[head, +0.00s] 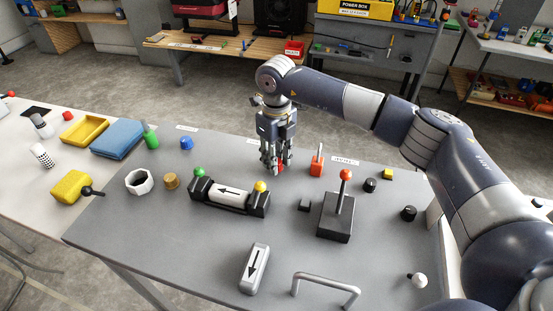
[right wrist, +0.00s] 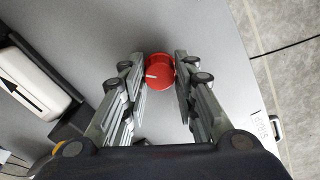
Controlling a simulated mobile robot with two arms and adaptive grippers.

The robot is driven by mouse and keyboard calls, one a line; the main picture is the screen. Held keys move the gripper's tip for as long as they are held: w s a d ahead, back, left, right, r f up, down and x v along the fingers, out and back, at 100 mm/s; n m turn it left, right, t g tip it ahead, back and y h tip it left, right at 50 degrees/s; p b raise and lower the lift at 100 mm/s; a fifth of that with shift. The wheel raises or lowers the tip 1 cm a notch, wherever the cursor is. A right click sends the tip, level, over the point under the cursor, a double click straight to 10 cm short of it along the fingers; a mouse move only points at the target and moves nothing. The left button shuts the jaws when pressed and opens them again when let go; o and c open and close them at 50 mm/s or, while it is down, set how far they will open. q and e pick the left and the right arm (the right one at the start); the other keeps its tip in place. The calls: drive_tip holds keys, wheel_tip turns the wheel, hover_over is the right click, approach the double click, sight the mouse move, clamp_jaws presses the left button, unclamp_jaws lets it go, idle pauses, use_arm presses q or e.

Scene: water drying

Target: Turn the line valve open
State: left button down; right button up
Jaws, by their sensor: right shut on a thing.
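A round red knob with a white mark (right wrist: 159,74) stands on the grey table, and I take it to be the line valve. In the right wrist view its white mark lies toward the left. In the head view only a little of the red knob (head: 281,167) shows, the rest hidden by the fingers. My right gripper (head: 273,168) points down over the table with its fingers on either side of the knob. In the right wrist view the right gripper (right wrist: 163,80) is shut on the knob. My left gripper is not in view.
Left of the gripper is a black-ended block with a white arrow sleeve (head: 229,193). A red toggle (head: 317,163) and a red-topped lever on a dark box (head: 336,226) stand to the right. A metal arrow handle (head: 256,268) and a bar handle (head: 325,284) are in front.

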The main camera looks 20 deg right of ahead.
drive_tip(key=m, duration=0.4)
drive_tip(key=shift+m, duration=0.3)
drive_tip(key=m, duration=0.4)
drive_tip(key=shift+r+b, duration=0.1)
drive_tip(key=shift+b, duration=0.25)
drive_tip(key=shift+m, duration=0.3)
drive_tip(key=o, duration=1)
drive_tip(key=shift+o, duration=0.2)
wheel_tip(320, 180, up, 12)
